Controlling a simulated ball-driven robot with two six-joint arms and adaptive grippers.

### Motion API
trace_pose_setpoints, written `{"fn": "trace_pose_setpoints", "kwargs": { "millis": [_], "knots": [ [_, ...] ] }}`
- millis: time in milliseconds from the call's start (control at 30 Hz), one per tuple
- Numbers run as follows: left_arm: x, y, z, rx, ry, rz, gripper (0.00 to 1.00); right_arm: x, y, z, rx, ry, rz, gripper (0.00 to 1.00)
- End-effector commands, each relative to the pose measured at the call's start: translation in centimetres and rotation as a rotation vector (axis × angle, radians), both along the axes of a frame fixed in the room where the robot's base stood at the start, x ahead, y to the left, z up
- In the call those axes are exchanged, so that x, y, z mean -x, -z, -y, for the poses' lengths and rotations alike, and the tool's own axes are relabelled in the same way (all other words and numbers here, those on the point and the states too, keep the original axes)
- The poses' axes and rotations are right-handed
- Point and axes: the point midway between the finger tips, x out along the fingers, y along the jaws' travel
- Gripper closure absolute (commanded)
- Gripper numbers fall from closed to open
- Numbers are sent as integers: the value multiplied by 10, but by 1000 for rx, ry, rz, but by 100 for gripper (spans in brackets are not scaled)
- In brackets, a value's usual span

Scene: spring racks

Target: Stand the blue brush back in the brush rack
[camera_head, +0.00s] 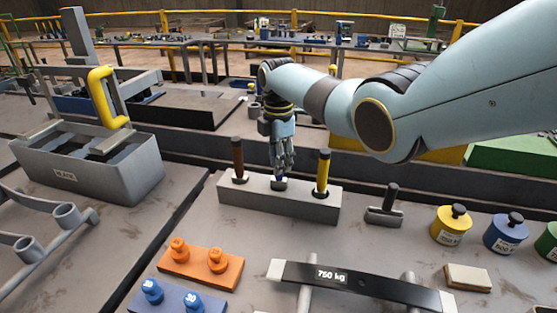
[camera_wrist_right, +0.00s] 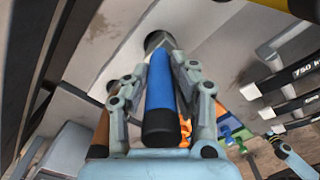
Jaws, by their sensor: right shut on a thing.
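The brush rack (camera_head: 240,200) is a grey block on the bench, with a brown-handled brush (camera_head: 237,158) in its left hole and a yellow-handled brush (camera_head: 323,170) in its right hole. My right gripper (camera_head: 283,170) points down over the middle hole. In the right wrist view its fingers (camera_wrist_right: 160,90) are shut on the blue brush (camera_wrist_right: 160,95), one on each side of the handle. The brush's far end meets a round collar at the rack's middle. How deep it sits is hidden. My left gripper is not in view.
A grey bin (camera_head: 100,165) stands at the left. Orange weights (camera_head: 200,265), a black 750 kg bar (camera_head: 350,283) and a small dark-handled tool (camera_head: 386,205) lie in front and right. Yellow (camera_head: 451,225) and blue (camera_head: 505,234) weights stand at the right.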

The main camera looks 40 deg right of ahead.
Motion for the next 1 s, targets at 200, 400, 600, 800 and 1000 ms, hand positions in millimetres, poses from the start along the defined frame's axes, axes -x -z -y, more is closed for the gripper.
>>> {"fn": "trace_pose_setpoints", "kwargs": {
  "millis": [200, 400, 600, 800, 1000],
  "knots": [
    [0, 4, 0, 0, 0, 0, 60, 0, 5, 0, 0, 0, 0, 100],
    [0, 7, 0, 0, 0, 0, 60, 0, 9, 0, 0, 0, 0, 100],
    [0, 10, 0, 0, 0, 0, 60, 0, 13, 0, 0, 0, 0, 100],
    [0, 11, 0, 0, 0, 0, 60, 0, 14, 0, 0, 0, 1, 65],
    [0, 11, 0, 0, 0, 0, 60, 0, 14, 0, 0, 0, 0, 49]
  ]
}}
